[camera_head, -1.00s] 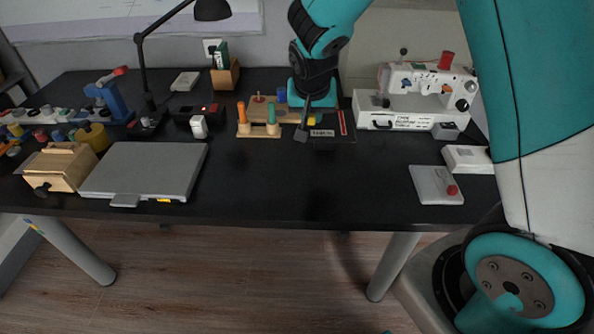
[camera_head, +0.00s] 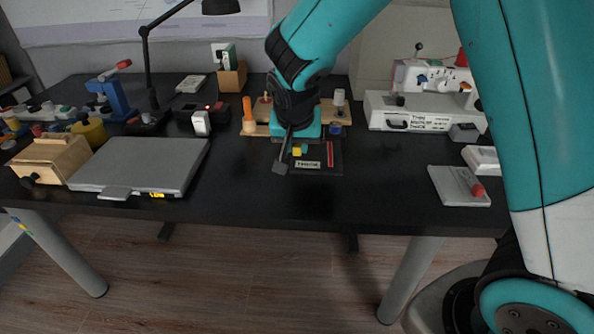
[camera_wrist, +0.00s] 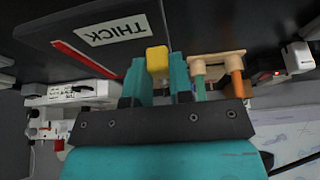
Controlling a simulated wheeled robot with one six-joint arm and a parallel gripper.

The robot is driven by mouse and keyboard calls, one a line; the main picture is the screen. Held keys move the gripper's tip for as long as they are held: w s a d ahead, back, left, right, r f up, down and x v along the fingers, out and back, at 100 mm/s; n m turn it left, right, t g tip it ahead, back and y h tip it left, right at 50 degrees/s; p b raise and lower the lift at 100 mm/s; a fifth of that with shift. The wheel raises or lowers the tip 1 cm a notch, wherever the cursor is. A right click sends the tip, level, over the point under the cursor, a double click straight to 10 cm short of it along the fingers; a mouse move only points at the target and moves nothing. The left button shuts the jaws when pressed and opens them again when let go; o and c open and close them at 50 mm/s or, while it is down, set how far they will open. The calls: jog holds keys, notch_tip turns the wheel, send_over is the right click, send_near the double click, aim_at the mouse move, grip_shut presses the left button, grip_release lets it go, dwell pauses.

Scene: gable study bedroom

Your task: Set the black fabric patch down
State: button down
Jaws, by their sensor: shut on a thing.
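The black fabric patch (camera_head: 313,170) is a flat dark rectangle with a pale label and a red strip. It lies under my gripper (camera_head: 299,145) at the front edge of the wooden stand. In the wrist view the patch (camera_wrist: 60,35) is at upper left, its label reading THICK upside down. My gripper (camera_wrist: 157,75) is shut on a yellow tab (camera_wrist: 157,58) at the patch's edge. The tab also shows in the head view (camera_head: 297,151). I cannot tell whether the patch touches the black table (camera_head: 250,195) or is just above it.
A wooden stand with pegs (camera_head: 250,128) is right behind. A grey pad with a red knob (camera_head: 452,187) is at front right. The table's front middle is clear.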

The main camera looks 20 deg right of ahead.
jog(key=shift+f+b, duration=0.35)
jog(key=shift+f, duration=3.05)
jog(key=shift+f, duration=0.2)
jog(key=c, duration=1)
grip_release()
jog(key=shift+r, duration=0.2)
